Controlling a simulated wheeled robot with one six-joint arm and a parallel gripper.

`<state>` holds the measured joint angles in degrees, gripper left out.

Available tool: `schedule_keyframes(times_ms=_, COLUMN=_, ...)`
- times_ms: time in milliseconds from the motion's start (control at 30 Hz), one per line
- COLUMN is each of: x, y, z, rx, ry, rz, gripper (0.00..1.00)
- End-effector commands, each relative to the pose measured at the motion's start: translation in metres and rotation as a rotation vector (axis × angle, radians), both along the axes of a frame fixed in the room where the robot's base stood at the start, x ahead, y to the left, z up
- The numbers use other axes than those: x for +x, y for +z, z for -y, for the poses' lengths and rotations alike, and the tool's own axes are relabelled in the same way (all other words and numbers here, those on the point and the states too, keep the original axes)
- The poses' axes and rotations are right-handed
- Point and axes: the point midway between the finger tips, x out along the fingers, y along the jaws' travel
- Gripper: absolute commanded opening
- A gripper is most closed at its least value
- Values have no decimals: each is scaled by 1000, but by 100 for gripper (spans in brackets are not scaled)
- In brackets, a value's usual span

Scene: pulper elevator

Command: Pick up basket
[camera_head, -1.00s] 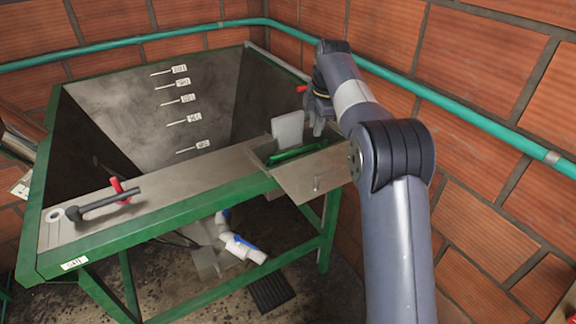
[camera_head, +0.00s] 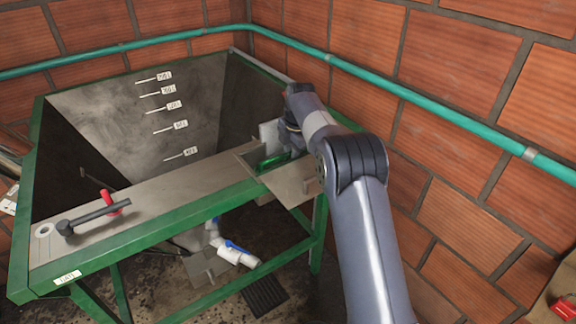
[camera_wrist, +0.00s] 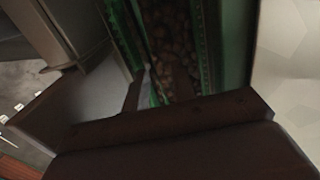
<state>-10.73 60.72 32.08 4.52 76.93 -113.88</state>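The basket (camera_head: 272,161) is green and sits in an opening at the right end of the metal ledge on the green-framed tank. Only a small part of it shows in the body view. In the wrist view, green latticed sides of the basket (camera_wrist: 204,50) enclose brown bean-like pieces. My gripper (camera_head: 289,128) is beside and slightly above the opening, partly hidden by my own arm. A dark brown form fills the bottom of the wrist view and covers part of the basket. I cannot tell whether the gripper is open or touches the basket.
The tank (camera_head: 120,250) stands against brick walls. A green pipe (camera_head: 400,93) runs along them. A hinged metal flap (camera_head: 292,184) hangs by the opening. White fittings (camera_head: 238,256) lie below.

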Motion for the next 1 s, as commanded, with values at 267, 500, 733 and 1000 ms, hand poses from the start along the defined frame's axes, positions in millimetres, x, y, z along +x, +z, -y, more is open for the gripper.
schedule_keyframes(times_ms=267, x=3, y=-18, z=-2, rx=1, ry=0, rz=1, gripper=25)
schedule_keyframes(times_ms=500, x=3, y=-18, z=-2, rx=1, ry=0, rz=1, gripper=16)
schedule_keyframes(times_ms=733, x=3, y=-18, z=-2, rx=1, ry=0, rz=1, gripper=0)
schedule_keyframes(times_ms=1000, x=3, y=-18, z=-2, rx=1, ry=-1, rz=1, gripper=0)
